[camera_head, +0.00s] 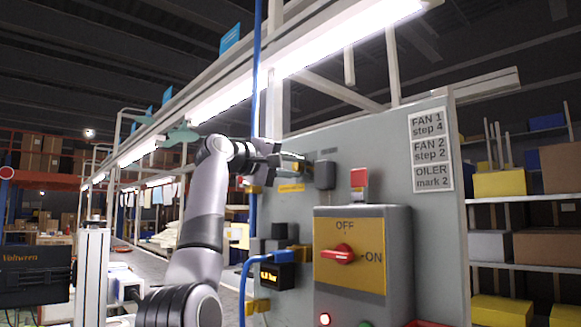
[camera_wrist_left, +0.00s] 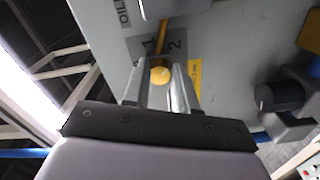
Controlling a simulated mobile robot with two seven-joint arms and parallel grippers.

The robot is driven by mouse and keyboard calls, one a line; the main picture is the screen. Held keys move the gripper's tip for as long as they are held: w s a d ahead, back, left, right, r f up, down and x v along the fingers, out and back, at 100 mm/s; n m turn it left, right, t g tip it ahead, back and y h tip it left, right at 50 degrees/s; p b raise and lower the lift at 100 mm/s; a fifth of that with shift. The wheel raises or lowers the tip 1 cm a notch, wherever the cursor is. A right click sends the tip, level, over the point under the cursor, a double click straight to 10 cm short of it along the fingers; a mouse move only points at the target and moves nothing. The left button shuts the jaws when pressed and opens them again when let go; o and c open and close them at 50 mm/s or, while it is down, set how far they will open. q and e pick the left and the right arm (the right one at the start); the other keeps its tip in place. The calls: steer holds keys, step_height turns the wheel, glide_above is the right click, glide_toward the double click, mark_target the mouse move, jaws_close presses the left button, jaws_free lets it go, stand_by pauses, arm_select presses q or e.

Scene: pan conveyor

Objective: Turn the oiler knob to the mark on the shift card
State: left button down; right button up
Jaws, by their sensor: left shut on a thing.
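The shift card (camera_head: 431,151) at the upper right of the grey panel reads FAN 1 step 4, FAN 2 step 2, OILER mark 2. The oiler knob (camera_wrist_left: 160,75) is a small yellow round piece on the panel, under a partly cut-off OILER label. The numerals 1 and 2 are on a dark plate (camera_wrist_left: 141,46) behind it, and a thin yellow-brown bar runs between them. I cannot tell which mark the knob points at. My left gripper (camera_head: 297,163) reaches the panel; its fingers (camera_wrist_left: 162,83) are shut on the knob. My right gripper is out of view.
A red rotary switch (camera_head: 344,254) marked OFF and ON sits on a yellow plate on a grey box. A lit gauge (camera_head: 277,276) and a blue hose (camera_head: 243,290) are lower down. Shelves with boxes stand behind.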

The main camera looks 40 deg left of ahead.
arm_select(q)
steer(key=shift+r, duration=0.15)
steer(key=c, duration=0.9)
jaws_free()
steer(key=s+b, duration=0.3)
steer(key=s, duration=0.4)
steer(key=shift+s+a, duration=0.15)
steer(key=shift+a, duration=0.2)
